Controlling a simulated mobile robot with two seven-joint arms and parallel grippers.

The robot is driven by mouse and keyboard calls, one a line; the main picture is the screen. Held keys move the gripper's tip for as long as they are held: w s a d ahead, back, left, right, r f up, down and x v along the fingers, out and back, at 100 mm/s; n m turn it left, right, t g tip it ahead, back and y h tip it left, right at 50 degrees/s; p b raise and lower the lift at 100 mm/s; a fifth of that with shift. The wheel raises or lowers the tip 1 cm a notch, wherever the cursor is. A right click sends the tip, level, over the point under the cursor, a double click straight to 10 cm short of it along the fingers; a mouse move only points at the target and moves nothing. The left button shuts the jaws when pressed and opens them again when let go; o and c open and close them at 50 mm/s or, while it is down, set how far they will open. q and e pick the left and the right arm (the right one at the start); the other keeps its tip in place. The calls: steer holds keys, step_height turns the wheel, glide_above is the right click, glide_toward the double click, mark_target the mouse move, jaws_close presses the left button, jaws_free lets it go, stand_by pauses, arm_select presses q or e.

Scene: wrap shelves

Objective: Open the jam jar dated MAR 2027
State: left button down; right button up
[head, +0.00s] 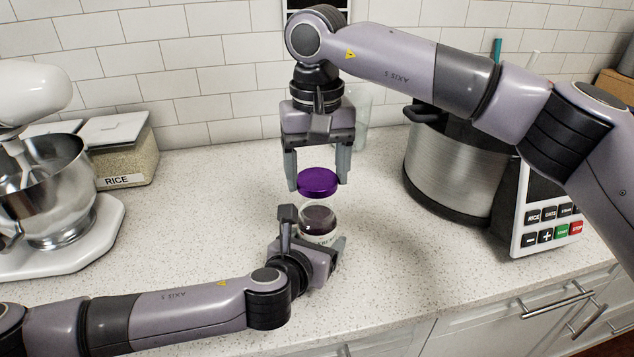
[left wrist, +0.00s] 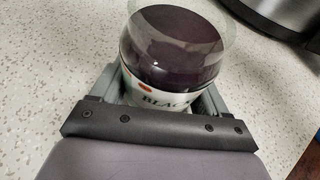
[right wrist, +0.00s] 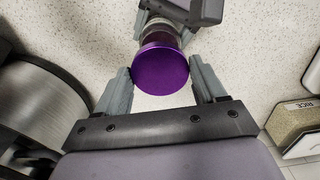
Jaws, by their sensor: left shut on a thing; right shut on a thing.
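The jam jar (head: 318,222) is clear glass with dark jam inside and stands upright on the counter. In the left wrist view the jar (left wrist: 175,50) has a bare top and a white label reading "BLAC"; no date is readable. My left gripper (head: 314,246) is shut around the jar's lower body. The purple lid (head: 318,182) is apart from the jar, a little above its mouth. My right gripper (head: 318,180) points down and is shut on the lid.
A steel cooker (head: 455,170) with a button panel stands to the right. A stand mixer (head: 50,190) and a rice container (head: 122,150) are at the left. A clear glass (head: 358,115) stands behind my right gripper. The counter (head: 210,210) around the jar is clear.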

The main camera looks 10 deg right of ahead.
arm_select(q)
jaws_free()
steer(key=shift+s, duration=0.15)
